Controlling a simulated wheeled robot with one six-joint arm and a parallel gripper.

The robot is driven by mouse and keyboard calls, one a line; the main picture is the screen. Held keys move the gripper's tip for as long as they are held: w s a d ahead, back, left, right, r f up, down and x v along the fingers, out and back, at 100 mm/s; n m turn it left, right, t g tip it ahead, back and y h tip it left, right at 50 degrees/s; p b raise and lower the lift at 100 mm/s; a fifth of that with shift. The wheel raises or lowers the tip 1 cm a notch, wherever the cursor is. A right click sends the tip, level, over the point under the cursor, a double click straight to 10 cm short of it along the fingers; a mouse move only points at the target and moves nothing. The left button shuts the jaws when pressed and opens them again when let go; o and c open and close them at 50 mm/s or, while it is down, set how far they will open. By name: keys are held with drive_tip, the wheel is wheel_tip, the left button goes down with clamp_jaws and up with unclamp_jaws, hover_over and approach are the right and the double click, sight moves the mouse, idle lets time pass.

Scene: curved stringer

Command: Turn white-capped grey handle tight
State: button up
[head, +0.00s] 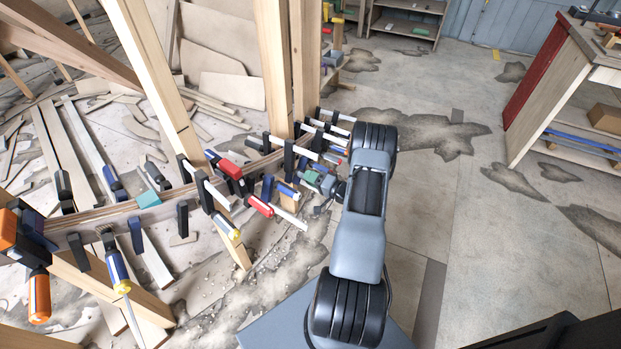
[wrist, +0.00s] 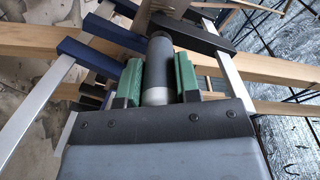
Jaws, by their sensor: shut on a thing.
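The grey handle (wrist: 159,62) stands between the green-padded fingers of my gripper (wrist: 158,80) in the wrist view. Its pale white cap (wrist: 156,97) is at the end nearest my palm. Both pads lie against the handle's sides, so my gripper is shut on it. In the head view my gripper (head: 317,182) is at the right side of the curved stringer (head: 120,212), among the clamps. The handle is too hidden by my arm to make out there. The far end of the handle runs in among dark clamp parts.
Several clamps with red (head: 259,206), blue and orange (head: 39,298) handles line the stringer closely. Clamp bars (wrist: 38,115) flank my gripper on both sides. Wooden posts (head: 272,70) stand behind. Open floor (head: 480,220) lies to the right, before a workbench (head: 550,105).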

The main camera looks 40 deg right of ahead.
drive_tip(key=shift+s+a+f, duration=0.1)
drive_tip(key=shift+a+f, duration=0.05)
drive_tip(key=shift+a, duration=0.05)
idle(0.3)
drive_tip(key=o, duration=0.9)
drive_tip(key=shift+d, duration=0.15)
drive_tip(key=p+v, duration=0.1)
drive_tip(key=v, duration=1.2)
drive_tip(key=shift+s+d, duration=0.1)
drive_tip(key=shift+s, duration=0.25)
